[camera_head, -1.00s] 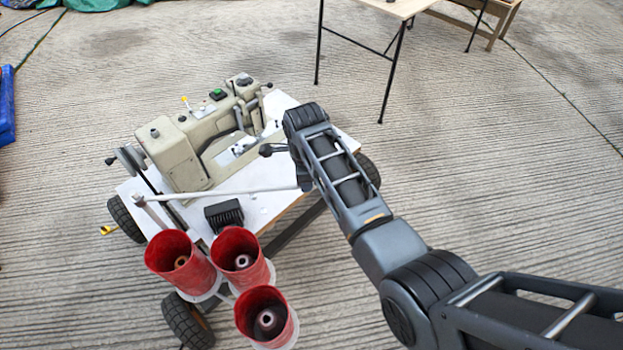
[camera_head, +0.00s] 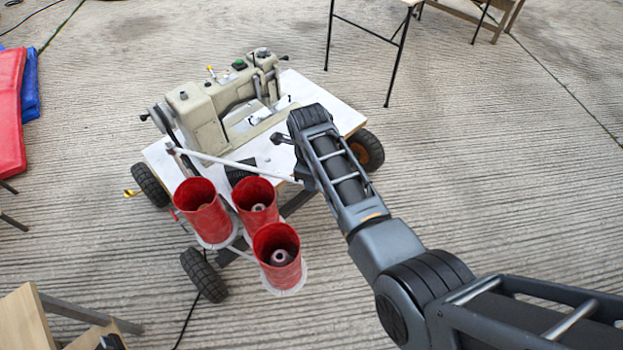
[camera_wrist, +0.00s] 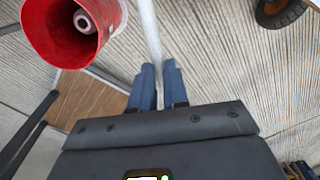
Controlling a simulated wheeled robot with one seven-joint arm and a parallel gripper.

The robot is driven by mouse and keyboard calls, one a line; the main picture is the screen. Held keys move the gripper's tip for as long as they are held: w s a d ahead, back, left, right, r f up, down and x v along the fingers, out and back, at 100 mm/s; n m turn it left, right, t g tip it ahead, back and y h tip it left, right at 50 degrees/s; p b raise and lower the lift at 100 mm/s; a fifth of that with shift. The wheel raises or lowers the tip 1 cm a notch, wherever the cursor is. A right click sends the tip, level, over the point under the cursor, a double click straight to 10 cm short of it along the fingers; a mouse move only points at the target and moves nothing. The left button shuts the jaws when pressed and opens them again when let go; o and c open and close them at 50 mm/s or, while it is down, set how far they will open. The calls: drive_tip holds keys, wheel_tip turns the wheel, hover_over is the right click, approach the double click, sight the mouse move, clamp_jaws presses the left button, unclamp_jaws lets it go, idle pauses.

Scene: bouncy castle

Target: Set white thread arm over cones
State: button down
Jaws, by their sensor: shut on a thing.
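The white thread arm (camera_head: 222,162) is a thin white rod, running from a joint at the left side of the sewing machine cart to my gripper (camera_head: 298,181). In the wrist view my gripper (camera_wrist: 156,72) has its blue fingers shut on the rod (camera_wrist: 149,30). In the head view the fingertips are mostly hidden by my wrist. The red cones (camera_head: 202,208), (camera_head: 256,202), (camera_head: 277,256) stand on white round bases at the near side of the cart. The rod crosses above the tabletop, beyond the cones. One cone (camera_wrist: 75,28) shows at the wrist view's upper left.
A beige sewing machine (camera_head: 225,100) stands on the white cart top (camera_head: 325,103), which has black wheels. A black ribbed block (camera_head: 238,177) lies partly under the rod. Red and blue mats (camera_head: 10,110) lie at left, wooden furniture (camera_head: 25,318) at lower left. Bare floor is at right.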

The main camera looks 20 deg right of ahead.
drive_tip(key=shift+s+a, duration=0.25)
drive_tip(key=c, duration=1.1)
unclamp_jaws()
drive_tip(key=r, duration=0.7)
drive_tip(key=shift+s+a+r, duration=0.15)
drive_tip(key=shift+s+r, duration=0.05)
drive_tip(key=shift+r, duration=0.2)
